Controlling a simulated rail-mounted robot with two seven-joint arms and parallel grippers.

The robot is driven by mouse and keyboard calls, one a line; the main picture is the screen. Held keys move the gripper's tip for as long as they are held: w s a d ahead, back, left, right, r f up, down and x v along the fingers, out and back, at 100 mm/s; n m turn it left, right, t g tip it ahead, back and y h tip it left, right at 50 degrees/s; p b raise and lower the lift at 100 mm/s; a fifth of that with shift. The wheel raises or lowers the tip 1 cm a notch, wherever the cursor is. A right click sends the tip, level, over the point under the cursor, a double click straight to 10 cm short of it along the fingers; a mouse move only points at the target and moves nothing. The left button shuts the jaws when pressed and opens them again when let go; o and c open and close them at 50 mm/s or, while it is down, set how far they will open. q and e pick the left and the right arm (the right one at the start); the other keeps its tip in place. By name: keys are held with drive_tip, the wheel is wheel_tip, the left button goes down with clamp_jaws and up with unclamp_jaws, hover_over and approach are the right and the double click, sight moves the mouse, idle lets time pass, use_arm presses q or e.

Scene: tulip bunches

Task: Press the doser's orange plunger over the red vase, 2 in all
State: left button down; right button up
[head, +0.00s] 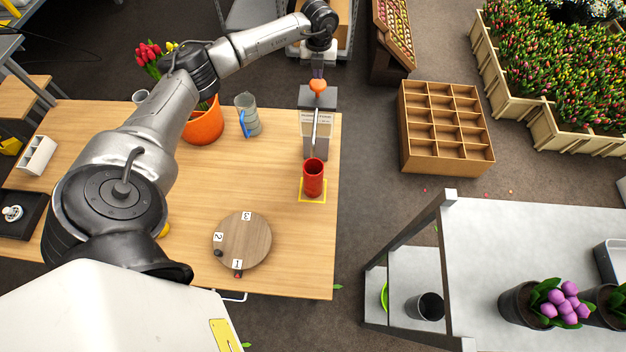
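The doser (315,128) stands upright at the table's back right, a grey unit with a pale label and a spout toward the front. Its orange plunger (318,85) is the round knob on top. The red vase (313,177) stands upright in front of the doser, inside a yellow square outline on the table. My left gripper (318,74) is directly above the plunger, pointing down. Its fingers are small and dark here, and I cannot tell whether they touch the knob or are apart. My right gripper is not in view.
A round wooden board (242,241) with numbered tags lies on the table (285,270). An orange pot (204,124) with tulips and a grey jug (248,115) stand left of the doser. A compartment crate (444,127) is on the floor, and a grey bench (530,240) is at right.

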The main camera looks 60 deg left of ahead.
sight(318, 83)
use_arm(q)
drive_tip(key=shift+f, duration=0.25)
idle(0.3)
drive_tip(key=shift+f+b, duration=0.45)
drive_tip(key=shift+f, duration=0.05)
drive_tip(key=shift+f+b, duration=1.05)
drive_tip(key=shift+f, duration=0.9)
wheel_tip(318, 83, up, 8)
drive_tip(key=p, duration=0.6)
drive_tip(key=shift+r, duration=0.25)
